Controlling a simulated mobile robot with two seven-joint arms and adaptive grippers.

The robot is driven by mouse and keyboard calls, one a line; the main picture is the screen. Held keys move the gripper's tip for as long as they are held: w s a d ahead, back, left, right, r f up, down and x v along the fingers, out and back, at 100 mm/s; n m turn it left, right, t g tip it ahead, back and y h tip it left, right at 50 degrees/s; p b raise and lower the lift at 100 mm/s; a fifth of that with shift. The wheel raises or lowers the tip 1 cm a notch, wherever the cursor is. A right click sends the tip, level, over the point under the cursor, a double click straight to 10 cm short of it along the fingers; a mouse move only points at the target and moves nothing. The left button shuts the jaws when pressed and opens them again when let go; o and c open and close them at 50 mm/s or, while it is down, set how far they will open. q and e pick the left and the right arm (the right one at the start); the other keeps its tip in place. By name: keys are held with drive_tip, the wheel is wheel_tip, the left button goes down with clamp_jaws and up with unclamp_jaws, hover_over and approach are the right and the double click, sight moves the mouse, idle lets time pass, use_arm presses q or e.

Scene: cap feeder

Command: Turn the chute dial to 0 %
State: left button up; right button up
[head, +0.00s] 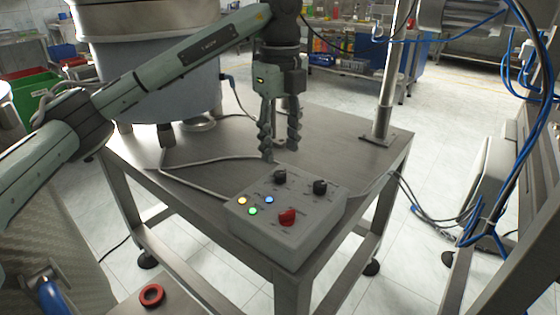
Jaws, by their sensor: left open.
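A grey control box (310,232) sits at the near corner of a steel table. On its top are two black dials, a left one (280,176) and a right one (320,187), and a red knob (287,216). Several small lit buttons sit at its left side. The labels are too small to read, so I cannot tell which dial is the chute dial. My left gripper (281,155) points down just behind the box, above the black dials in the picture. Its fingers are apart with nothing between them. My right gripper is not in view.
The steel table (225,160) carries a large round feeder bowl (160,80) at back left and a metal post (388,90) at back right. A grey cable runs across the table to the box. Blue hoses (475,232) hang on a frame at right.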

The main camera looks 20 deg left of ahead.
sight(280, 173)
use_arm(q)
wheel_tip(280, 173, up, 6)
drive_tip(key=shift+r, duration=0.25)
idle(0.4)
